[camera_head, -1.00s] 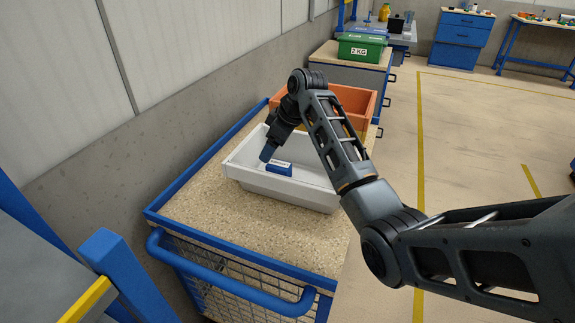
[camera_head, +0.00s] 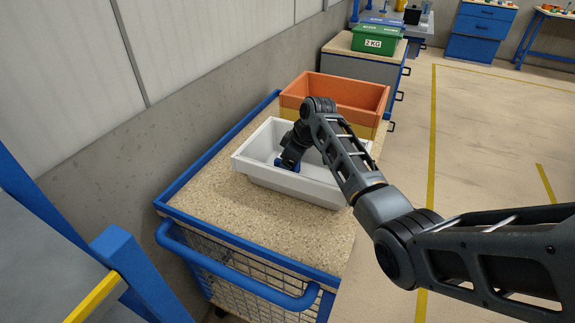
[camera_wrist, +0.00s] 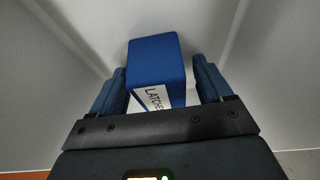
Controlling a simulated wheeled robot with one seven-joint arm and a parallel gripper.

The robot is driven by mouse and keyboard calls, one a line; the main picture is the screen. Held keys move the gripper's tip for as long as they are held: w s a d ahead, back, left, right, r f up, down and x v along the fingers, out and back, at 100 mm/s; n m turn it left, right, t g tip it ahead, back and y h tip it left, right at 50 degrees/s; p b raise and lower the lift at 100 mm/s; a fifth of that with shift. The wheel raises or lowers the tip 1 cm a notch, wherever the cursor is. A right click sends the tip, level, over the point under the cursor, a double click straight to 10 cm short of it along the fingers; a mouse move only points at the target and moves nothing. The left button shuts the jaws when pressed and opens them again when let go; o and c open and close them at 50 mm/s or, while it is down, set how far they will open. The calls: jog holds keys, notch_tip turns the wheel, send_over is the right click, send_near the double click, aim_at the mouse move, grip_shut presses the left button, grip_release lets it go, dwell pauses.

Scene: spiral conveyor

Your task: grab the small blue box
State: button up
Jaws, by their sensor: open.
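The small blue box (camera_wrist: 155,62) with a white label reading "LATCHE…" stands between the two blue fingers of my gripper (camera_wrist: 160,90) in the wrist view. The jaws are open, with a finger on each side of the box; a small gap seems to show at the sides. In the head view my gripper (camera_head: 287,163) reaches down inside the white tray (camera_head: 290,184). The box is mostly hidden there behind my gripper, low in the tray. Part of the label is hidden by the gripper's body in the wrist view.
The white tray's walls surround my gripper closely. An orange bin (camera_head: 345,90) stands just behind it on the speckled cart top (camera_head: 230,215), which has a blue rim and handle (camera_head: 235,282). A green box marked 2 KG (camera_head: 376,39) stands further back. Floor at right is open.

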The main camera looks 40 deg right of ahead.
jog(key=shift+c, duration=0.2)
jog(key=c, duration=1)
jog(key=shift+r, duration=0.1)
